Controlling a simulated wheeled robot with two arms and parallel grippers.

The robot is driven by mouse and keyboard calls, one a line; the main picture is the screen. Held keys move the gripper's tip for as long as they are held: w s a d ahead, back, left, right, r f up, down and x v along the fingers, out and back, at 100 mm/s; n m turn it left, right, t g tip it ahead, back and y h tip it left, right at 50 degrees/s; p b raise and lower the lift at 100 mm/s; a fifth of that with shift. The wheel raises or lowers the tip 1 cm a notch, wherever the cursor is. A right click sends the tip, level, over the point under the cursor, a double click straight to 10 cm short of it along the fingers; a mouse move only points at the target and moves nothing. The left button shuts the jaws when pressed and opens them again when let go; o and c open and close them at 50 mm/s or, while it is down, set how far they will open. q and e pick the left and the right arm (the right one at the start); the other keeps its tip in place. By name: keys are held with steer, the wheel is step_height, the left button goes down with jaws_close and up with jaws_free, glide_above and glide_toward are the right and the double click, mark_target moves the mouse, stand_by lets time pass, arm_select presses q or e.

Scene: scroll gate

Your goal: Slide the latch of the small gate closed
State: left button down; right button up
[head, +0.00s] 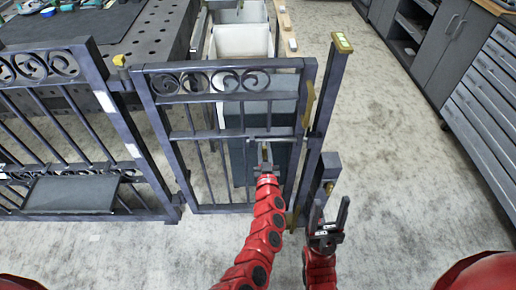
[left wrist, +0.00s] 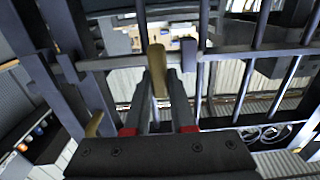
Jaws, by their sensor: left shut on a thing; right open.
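The small gate (head: 221,136) is a dark metal frame with scrolls along its top, standing beside the right-hand post (head: 326,100). A horizontal latch bar crosses its middle. My left gripper (head: 265,157) is at this bar, shut on the brass-coloured latch handle (left wrist: 157,70). The handle stands between its fingers (left wrist: 160,95) in the left wrist view. The bar (left wrist: 120,63) runs toward an upright at left in that view; whether its end sits in the post I cannot tell. My right gripper (head: 329,207) is open and empty, low beside the short post (head: 329,166).
A fixed fence panel (head: 75,130) adjoins the gate on the left. A perforated table (head: 157,45) and white bins (head: 243,40) stand behind. Drawer cabinets (head: 485,100) line the right side. The floor (head: 400,160) between post and cabinets is clear.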

arm_select(q)
steer(key=shift+d, duration=0.25)
steer(key=c, duration=1.2)
jaws_free()
steer(key=shift+s, duration=0.1)
steer(key=o, duration=0.4)
steer(key=shift+d, duration=0.1)
steer(key=shift+o, duration=0.2)
steer(key=s, duration=1.7)
steer(key=shift+s, duration=0.15)
